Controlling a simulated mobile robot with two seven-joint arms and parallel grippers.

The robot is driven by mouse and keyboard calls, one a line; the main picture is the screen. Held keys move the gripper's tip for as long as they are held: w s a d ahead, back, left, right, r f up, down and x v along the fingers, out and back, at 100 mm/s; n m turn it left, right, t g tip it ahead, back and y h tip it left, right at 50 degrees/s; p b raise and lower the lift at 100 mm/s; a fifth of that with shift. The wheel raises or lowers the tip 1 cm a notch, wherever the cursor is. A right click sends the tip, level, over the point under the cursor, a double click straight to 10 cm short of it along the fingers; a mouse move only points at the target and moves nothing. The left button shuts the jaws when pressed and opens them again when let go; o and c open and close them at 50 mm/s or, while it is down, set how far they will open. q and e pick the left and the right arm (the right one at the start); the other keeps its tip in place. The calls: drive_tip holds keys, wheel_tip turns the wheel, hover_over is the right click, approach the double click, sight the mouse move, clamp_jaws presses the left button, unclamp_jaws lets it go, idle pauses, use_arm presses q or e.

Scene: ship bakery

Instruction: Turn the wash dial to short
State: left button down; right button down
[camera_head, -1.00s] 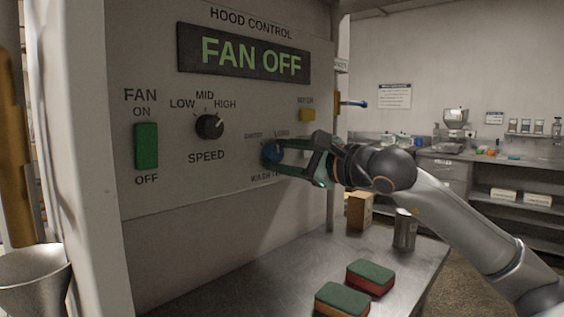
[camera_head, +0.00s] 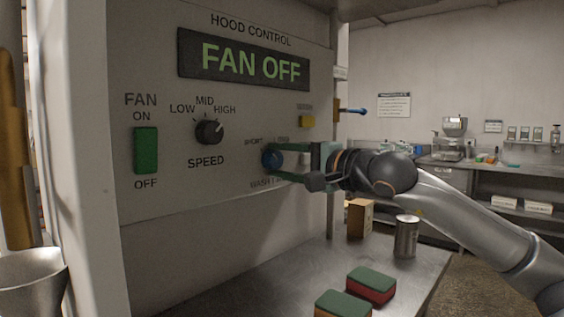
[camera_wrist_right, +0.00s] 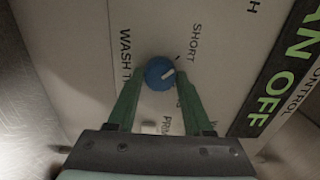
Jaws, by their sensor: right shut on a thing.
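The wash dial (camera_head: 271,158) is a blue round knob on the hood control panel, below and between its SHORT and LONG labels. It also shows in the right wrist view (camera_wrist_right: 158,73), where its white pointer line aims right and slightly up, a little short of the tick beside SHORT (camera_wrist_right: 195,43). My right gripper (camera_head: 277,161) is shut on the dial, with a green finger on either side of it in the right wrist view (camera_wrist_right: 160,78). The LONG label is partly hidden by the gripper. My left gripper is not in view.
The panel also holds a green fan switch (camera_head: 146,150), a black speed knob (camera_head: 209,131) and a yellow button (camera_head: 306,122). Below, the steel counter (camera_head: 240,290) bears two sponges (camera_head: 371,285), a cardboard box (camera_head: 360,218) and a metal can (camera_head: 405,237).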

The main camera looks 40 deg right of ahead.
idle(0.3)
drive_tip(key=shift+c, duration=1.5)
unclamp_jaws()
drive_tip(key=shift+s, duration=0.1)
